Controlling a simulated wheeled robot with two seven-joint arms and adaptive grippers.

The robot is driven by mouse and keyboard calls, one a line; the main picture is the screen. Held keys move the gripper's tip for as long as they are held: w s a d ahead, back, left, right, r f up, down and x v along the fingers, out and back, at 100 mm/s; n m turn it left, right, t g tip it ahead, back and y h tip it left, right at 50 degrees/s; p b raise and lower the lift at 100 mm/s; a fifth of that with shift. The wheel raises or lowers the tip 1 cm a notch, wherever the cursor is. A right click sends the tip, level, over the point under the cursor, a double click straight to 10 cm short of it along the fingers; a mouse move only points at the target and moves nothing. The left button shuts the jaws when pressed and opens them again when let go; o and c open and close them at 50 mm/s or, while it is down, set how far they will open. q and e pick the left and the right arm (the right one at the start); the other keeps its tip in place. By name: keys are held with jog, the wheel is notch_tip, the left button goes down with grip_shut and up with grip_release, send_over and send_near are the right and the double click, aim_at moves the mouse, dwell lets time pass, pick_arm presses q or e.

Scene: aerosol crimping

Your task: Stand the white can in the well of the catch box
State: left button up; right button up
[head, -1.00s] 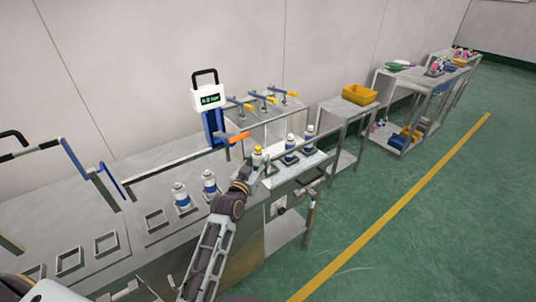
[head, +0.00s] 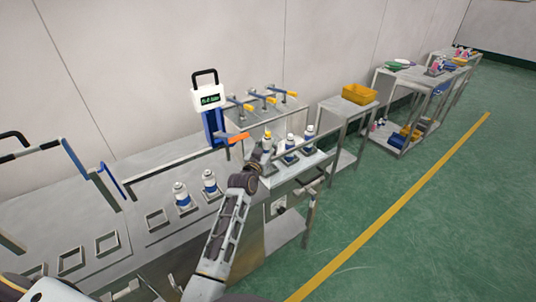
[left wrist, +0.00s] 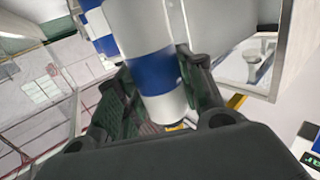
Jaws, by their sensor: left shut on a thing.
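A white can with a blue band (left wrist: 152,68) stands between the fingers of my left gripper (left wrist: 150,95) in the left wrist view. The gripper is shut on it. In the head view my left gripper (head: 261,153) is at the right part of the bench, at a can with a yellow top (head: 267,136). The lower part of that can is hidden by the gripper. Two more white cans (head: 290,142) (head: 309,132) stand just right of it. I cannot tell which part of the bench is the catch box. My right gripper is not in view.
Two blue-banded white cans (head: 181,196) (head: 209,183) stand in frames at the bench middle. Empty square frames (head: 157,219) lie to their left. A yellow bin (head: 359,94) sits on the right cart.

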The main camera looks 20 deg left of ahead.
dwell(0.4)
pick_arm(q)
jog(key=shift+f, duration=1.7)
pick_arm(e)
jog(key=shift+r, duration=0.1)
pick_arm(q)
jog(key=shift+f, duration=0.45)
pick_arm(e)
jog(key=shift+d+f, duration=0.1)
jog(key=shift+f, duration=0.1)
pick_arm(q)
jog(key=shift+f, duration=0.2)
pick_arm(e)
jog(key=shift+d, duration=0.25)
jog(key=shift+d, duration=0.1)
pick_arm(q)
jog(key=o, duration=1.1)
jog(key=shift+r, duration=0.1)
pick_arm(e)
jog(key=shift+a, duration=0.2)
